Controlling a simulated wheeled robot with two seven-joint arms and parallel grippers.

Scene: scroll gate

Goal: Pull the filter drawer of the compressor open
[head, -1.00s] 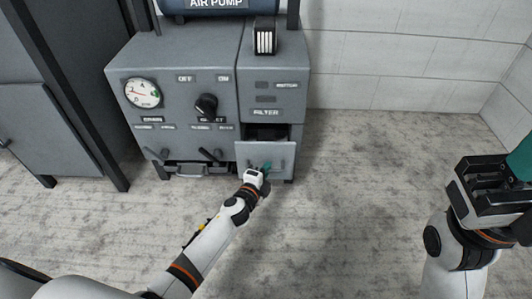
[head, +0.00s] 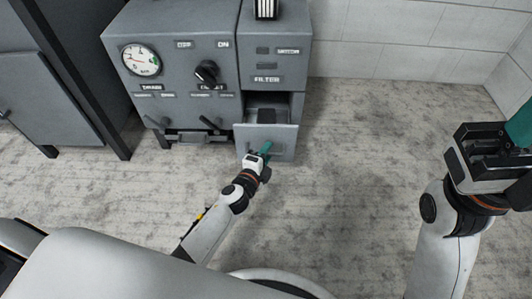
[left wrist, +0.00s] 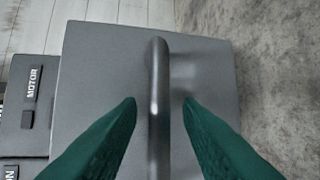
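The compressor (head: 180,75) is a grey cabinet. Its filter drawer (head: 283,141), under the FILTER label, stands partly open, and its dark inside shows from above. My left gripper (head: 264,149) is at the drawer front. In the left wrist view, the drawer's grey bar handle (left wrist: 158,85) runs between the two green fingers (left wrist: 160,103), with a visible gap on each side, so the gripper is open around the handle. In the head view the gripper partly hides the handle. My right gripper (head: 490,150) is raised at the right edge, its fingers partly cut off.
A pressure gauge (head: 141,60) and a black knob (head: 207,72) are on the compressor's front. A dark cabinet (head: 50,80) stands at the left. The floor (head: 350,160) to the right of the drawer is clear, up to a white wall (head: 400,40).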

